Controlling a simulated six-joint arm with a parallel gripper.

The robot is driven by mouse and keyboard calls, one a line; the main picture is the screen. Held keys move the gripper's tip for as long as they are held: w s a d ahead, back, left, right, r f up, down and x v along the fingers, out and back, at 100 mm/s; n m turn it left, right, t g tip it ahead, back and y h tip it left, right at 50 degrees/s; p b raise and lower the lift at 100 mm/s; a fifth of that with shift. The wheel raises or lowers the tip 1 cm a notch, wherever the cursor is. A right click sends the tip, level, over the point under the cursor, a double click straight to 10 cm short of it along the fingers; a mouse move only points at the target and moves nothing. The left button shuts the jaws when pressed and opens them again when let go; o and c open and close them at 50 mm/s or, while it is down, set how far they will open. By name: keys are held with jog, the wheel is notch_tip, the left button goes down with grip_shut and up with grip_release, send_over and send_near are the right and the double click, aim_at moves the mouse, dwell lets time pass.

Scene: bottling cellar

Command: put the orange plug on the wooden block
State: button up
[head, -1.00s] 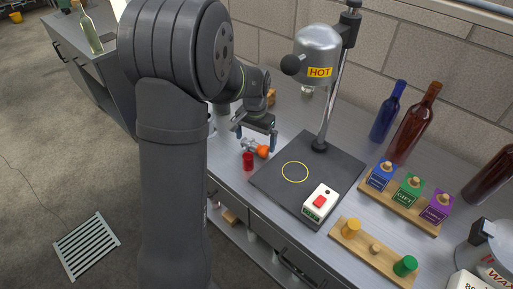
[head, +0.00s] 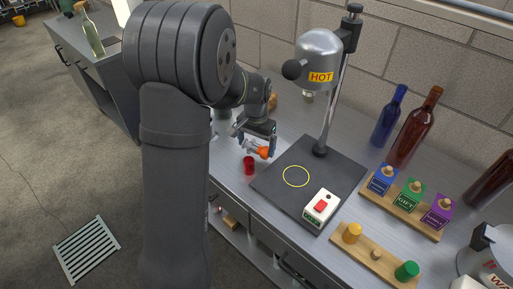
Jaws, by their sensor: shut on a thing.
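A pale grey piece (head: 249,146) shows just left of the orange part; I cannot tell how the two are joined. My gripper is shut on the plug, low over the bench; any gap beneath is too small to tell. The long low wooden block (head: 366,267) lies at the front right. It carries a yellow-orange plug (head: 352,232) on the left, a green plug (head: 407,270) on the right, and a bare small wooden peg (head: 376,254) between them.
A red cup (head: 249,166) stands close below my gripper. The dark mat (head: 274,189) carries the hot lamp (head: 319,58) and a red-button switch box (head: 321,208). Tall blue (head: 390,116) and brown (head: 415,130) bottles stand behind.

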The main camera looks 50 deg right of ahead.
aim_at(256, 145)
notch_tip(256, 145, up, 9)
jog(key=shift+f, duration=0.2)
jog(key=w+a+f+n, duration=0.2)
jog(key=w+a+n, duration=0.4)
jog(key=w+a, duration=1.4)
jog(key=w+a+f+n, duration=0.1)
jog(key=w+a+n, duration=0.2)
jog(key=a, duration=1)
jog(key=w+a+f+n, duration=0.1)
jog(key=w+a+n, duration=0.2)
jog(key=w+a, duration=0.5)
jog(key=a, duration=0.6)
jog(key=shift+w+a, duration=0.15)
jog(key=shift+a, duration=0.05)
